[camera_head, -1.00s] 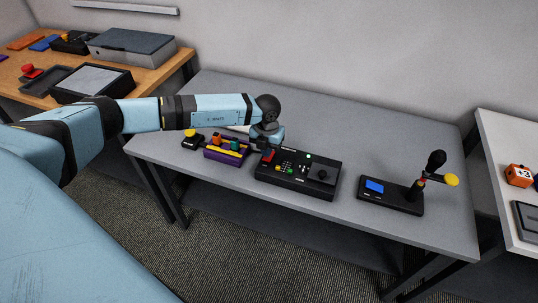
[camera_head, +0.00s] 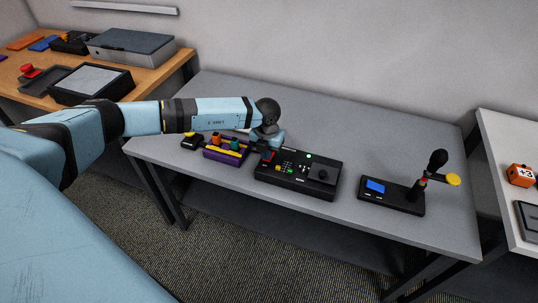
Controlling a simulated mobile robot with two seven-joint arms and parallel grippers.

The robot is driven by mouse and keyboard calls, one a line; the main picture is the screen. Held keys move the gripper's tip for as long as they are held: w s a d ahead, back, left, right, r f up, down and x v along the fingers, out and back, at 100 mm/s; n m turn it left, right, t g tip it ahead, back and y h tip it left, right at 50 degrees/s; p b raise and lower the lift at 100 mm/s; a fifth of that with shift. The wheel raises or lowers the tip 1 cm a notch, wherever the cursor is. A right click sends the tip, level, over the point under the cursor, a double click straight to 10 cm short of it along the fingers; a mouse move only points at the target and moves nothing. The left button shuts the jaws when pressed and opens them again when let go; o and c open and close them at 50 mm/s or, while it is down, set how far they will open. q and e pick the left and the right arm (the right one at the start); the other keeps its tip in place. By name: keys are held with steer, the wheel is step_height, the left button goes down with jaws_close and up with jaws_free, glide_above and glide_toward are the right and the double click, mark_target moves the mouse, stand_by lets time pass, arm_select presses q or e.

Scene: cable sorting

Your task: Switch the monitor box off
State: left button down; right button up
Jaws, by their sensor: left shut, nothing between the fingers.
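A black control box (camera_head: 322,188) lies on the grey table. It carries a red switch (camera_head: 269,157) at its left end, small coloured buttons, a lit green lamp (camera_head: 308,156) and a round black knob (camera_head: 322,175). I take it to be the monitor box, but I can read no label. My left gripper (camera_head: 262,148) is shut and empty, low at the box's left end, close by the red switch. I cannot tell whether it touches the switch, and the switch's position is too small to read. My right gripper is out of view.
A purple box (camera_head: 222,157) with coloured plugs and a small black box with a yellow button (camera_head: 190,139) stand left of the control box. A black unit with a blue screen (camera_head: 375,187) and an upright lever stands right. The table's back right is clear.

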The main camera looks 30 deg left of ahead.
arm_select(q)
steer(key=shift+f, duration=0.45)
steer(key=shift+s, duration=0.1)
steer(key=shift+r+p, duration=0.4)
steer(key=shift+r, duration=0.35)
steer(key=shift+r+p, duration=1.85)
steer(key=shift+r, duration=0.95)
steer(key=shift+d, duration=0.1)
